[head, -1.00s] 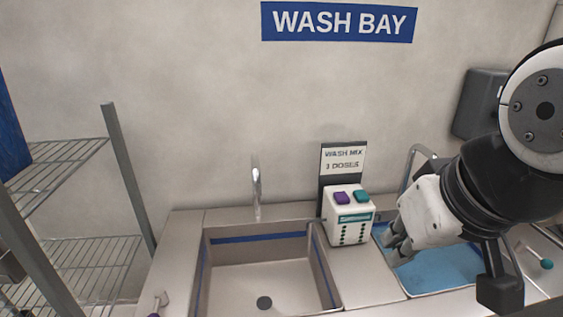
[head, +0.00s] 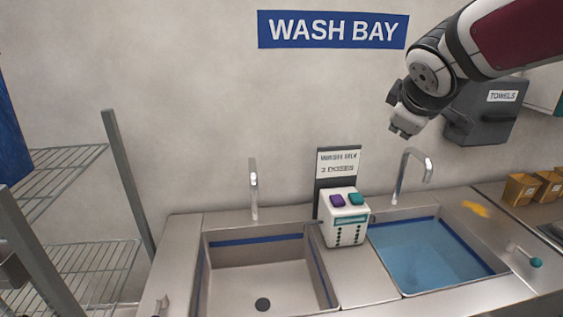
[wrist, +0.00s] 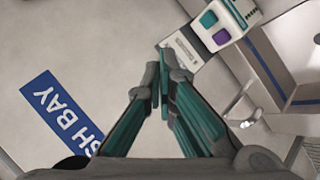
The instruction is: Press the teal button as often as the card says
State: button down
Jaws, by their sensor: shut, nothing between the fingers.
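The teal button (head: 356,199) is on top of a white dispenser (head: 344,230), to the right of a purple button (head: 337,201). In the wrist view the teal button (wrist: 221,37) shows beyond my fingertips, with the purple button beside it. The card (head: 338,163) stands behind the dispenser; its first line is blurred, and its second line seems to read 3 doses. My gripper (head: 402,131) is up in the air, above and to the right of the dispenser, clear of it. Its fingers (wrist: 161,83) are shut and empty.
An empty sink (head: 208,270) is left of the dispenser and a water-filled sink (head: 485,256) is right, each with a tap. A towel box (head: 478,125) hangs on the wall near my arm. A wire rack (head: 125,180) stands left.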

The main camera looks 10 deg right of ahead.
jog(key=w+d+n+t, duration=0.1)
jog(key=w+d+n, duration=0.3)
jog(key=w, duration=0.5)
jog(key=n+g+y+p, duration=0.15)
jog(key=n+y, duration=0.45)
jog(key=n, duration=1.1)
send_over(359, 196)
notch_tip(359, 196, down, 18)
jog(key=shift+p, duration=0.35)
jog(key=shift+h, duration=0.3)
jog(key=shift+m, duration=0.3)
jog(key=f+b, duration=0.1)
jog(key=f, duration=0.1)
jog(key=f+b, duration=0.2)
jog(key=f, duration=0.1)
jog(key=shift+w+f, duration=0.2)
jog(key=shift+f, duration=0.05)
jog(key=shift+s+f+b, duration=0.2)
jog(key=shift+f+b, duration=0.9)
jog(key=shift+f, duration=0.5)
